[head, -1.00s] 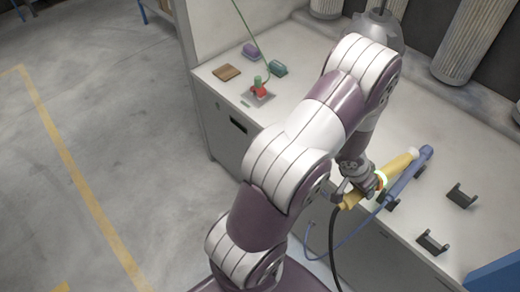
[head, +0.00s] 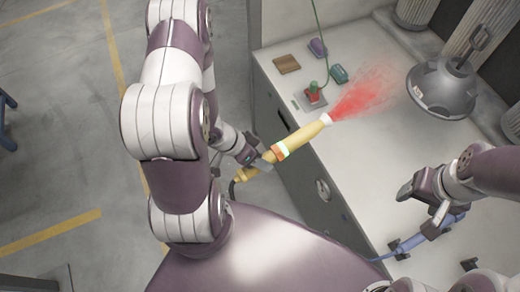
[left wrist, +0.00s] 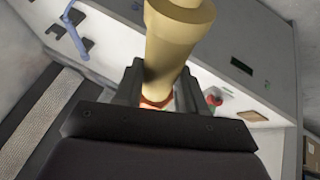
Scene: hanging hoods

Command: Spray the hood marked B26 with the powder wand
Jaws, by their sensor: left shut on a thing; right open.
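The powder wand (head: 300,138) is a yellow tube with a pale nozzle and a light band. My left gripper (head: 262,160) is shut around its rear part; the wand also fills the middle of the left wrist view (left wrist: 178,45). A red powder plume (head: 362,92) fans from the nozzle up and to the right. A grey dome hood (head: 443,90) hangs at the upper right; the plume's faint end lies close to its left edge, and I cannot tell whether powder touches it. Its small pale label is unreadable. My right gripper (head: 420,208) is open at the right.
A blue wand (head: 430,233) lies on black holders on the bench, close to my right gripper. Ribbed columns line the back.

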